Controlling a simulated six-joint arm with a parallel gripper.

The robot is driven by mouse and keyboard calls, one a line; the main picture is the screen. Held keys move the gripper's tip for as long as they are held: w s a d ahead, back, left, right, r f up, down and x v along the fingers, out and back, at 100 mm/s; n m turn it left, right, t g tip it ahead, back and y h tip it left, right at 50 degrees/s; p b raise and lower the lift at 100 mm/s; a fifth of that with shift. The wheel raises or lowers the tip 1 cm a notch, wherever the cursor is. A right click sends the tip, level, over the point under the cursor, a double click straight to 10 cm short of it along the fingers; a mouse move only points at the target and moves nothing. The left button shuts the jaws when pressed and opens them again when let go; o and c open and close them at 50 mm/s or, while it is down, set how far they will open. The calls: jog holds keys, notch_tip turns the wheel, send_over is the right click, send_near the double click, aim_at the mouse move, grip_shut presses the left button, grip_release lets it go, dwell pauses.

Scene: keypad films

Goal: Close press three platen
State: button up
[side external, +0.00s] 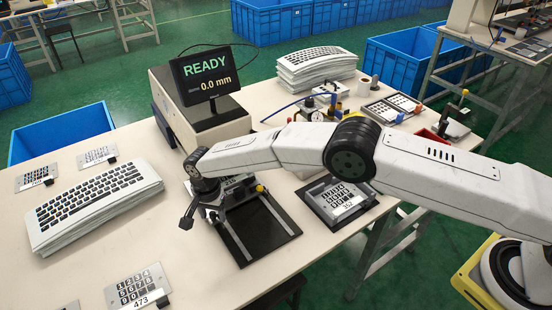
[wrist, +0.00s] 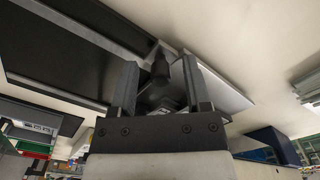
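My gripper (side external: 199,215) is low at the left end of a black flat fixture (side external: 262,232) with two pale rails, in the side view. The arm hides part of this fixture and any number on it, so I cannot tell whether it is press three. In the wrist view my gripper (wrist: 160,82) has its two fingers apart, with a dark knob-like part (wrist: 161,68) between them. Gaps show beside the knob. The platen cannot be told apart clearly. A second black fixture (side external: 373,203) to the right holds a keypad plate (side external: 343,198) marked 352.
A tester (side external: 187,120) behind shows READY and 0.0 mm on its screen (side external: 206,76). A keyboard-film stack (side external: 95,203) and keypad plates, one (side external: 137,287) marked 473, lie left. Another film stack (side external: 316,65) stands at the back. Bare table shows left of the gripper.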

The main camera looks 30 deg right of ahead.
jog(key=shift+r, duration=0.1)
jog(key=shift+r, duration=3.85)
jog(key=shift+d+r, duration=0.25)
jog(key=shift+d, duration=0.1)
jog(key=s+d+r+n+t, duration=0.15)
jog(key=s+d+r, duration=0.3)
jog(key=d, duration=0.55)
jog(key=s+d+r+n, duration=0.3)
jog(key=d+r, duration=0.2)
jog(key=d, duration=0.4)
jog(key=s+d+n, duration=0.2)
jog(key=s+d, duration=0.4)
jog(key=s, duration=0.3)
jog(key=s+d+n+t, duration=0.1)
jog(key=s+d+n, duration=0.1)
jog(key=s+d, duration=0.3)
jog(key=s, duration=0.4)
jog(key=shift+s+d+r, duration=0.2)
jog(key=shift+s+d, duration=0.05)
jog(key=shift+d, duration=0.15)
